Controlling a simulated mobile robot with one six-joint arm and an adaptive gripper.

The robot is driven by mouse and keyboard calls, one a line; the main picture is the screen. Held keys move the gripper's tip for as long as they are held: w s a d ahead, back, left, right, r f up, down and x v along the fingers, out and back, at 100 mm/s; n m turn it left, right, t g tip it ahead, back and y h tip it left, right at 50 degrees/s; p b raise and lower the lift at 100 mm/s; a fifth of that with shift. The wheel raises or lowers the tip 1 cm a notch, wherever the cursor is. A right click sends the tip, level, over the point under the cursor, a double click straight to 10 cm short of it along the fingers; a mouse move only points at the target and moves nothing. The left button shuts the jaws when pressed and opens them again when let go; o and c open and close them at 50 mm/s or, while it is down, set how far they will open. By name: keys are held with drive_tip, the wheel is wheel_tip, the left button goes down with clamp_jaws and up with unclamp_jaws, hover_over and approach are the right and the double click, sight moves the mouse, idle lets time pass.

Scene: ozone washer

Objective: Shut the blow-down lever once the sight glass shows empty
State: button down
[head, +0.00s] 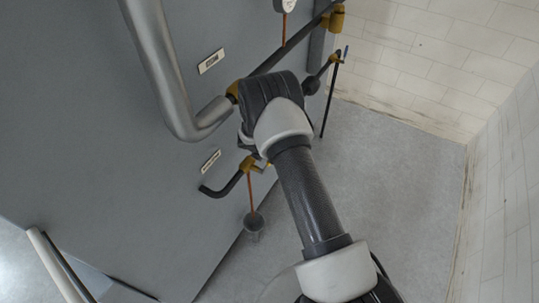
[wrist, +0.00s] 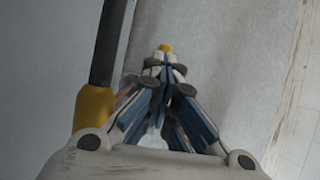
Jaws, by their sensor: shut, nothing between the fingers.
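My gripper (wrist: 165,72) is shut and empty in the wrist view, its blue-padded fingers together at the tips. A small yellow piece (wrist: 165,47) shows just beyond the tips; I cannot tell whether they touch it or what it belongs to. In the head view my arm hides most of the gripper. A brass valve fitting (head: 247,164) with a curved black pipe (head: 222,189) sits low on the grey panel, partly behind my wrist. I cannot make out which part is the blow-down lever. No sight glass or its level is readable.
A thick silver pipe (head: 155,60) bends across the grey panel (head: 80,110). A dark funnel (head: 254,222) hangs below a copper rod. Another brass fitting (head: 336,57) is at the upper right. A black pipe (wrist: 108,45) runs left of my fingers. Open floor (head: 390,170) lies right.

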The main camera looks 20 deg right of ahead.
drive_tip(key=shift+s+f, duration=0.3)
drive_tip(key=shift+f, duration=0.05)
drive_tip(key=v, duration=1.2)
drive_tip(key=shift+w+r, duration=0.3)
drive_tip(key=shift+a, duration=0.15)
